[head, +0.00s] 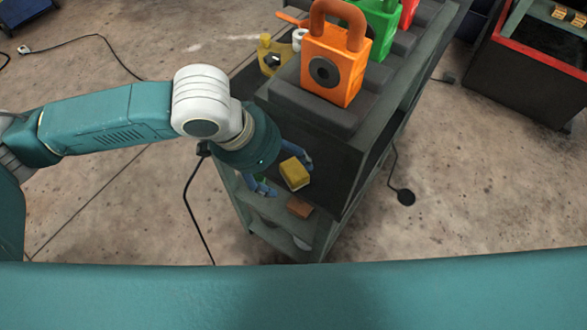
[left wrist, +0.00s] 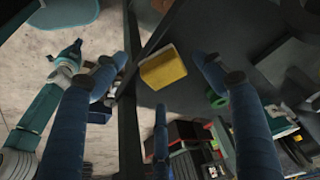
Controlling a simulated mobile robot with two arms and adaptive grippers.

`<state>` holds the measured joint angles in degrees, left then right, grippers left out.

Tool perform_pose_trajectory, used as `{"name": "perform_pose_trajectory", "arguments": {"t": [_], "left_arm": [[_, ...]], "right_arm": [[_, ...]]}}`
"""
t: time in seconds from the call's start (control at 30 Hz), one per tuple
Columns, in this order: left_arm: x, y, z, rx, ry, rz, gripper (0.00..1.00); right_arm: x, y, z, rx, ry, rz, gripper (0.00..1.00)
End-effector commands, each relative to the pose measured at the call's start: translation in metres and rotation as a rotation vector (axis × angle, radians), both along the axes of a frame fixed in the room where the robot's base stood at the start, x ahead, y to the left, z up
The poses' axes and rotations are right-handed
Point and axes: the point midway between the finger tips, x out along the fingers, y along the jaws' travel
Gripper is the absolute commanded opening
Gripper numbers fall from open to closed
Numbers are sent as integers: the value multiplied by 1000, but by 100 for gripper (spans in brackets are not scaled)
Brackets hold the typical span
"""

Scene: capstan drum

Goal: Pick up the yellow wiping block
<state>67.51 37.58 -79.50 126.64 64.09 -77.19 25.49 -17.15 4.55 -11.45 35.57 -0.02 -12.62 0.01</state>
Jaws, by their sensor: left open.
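My left gripper (head: 288,178) is open above that end, with blue fingers on either side of the block in the picture. In the left wrist view the block (left wrist: 162,69) shows between the spread fingers of the gripper (left wrist: 153,64), beyond their tips and beside a dark edge. I see no finger closed on it. My right gripper is not identifiable in either view.
An orange padlock-shaped block (head: 337,65) and a green one (head: 379,28) stand on the cart's raised dark rack. A yellow item (head: 270,56) is at the far left. A brown block (head: 299,207) sits on a lower shelf. A red-edged bin (head: 530,60) stands at right.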

Motion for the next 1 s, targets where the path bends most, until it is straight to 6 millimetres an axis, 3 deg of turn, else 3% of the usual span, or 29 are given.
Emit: {"name": "perform_pose_trajectory", "arguments": {"t": [0.03,0.23,0.5,0.73,1.0], "left_arm": [[4,-10,3,-1,-1,-3,70],[8,-15,-24,1,0,0,70],[8,-16,-28,1,-1,-1,70],[8,-16,-28,1,-1,-1,24],[8,-15,-28,1,-1,-1,21]], "right_arm": [[-1,1,6,1,1,0,0],[-2,1,13,2,2,-1,0],[-1,1,13,1,1,-1,0],[-1,0,13,1,1,-1,0],[-1,0,13,1,1,0,0]]}}
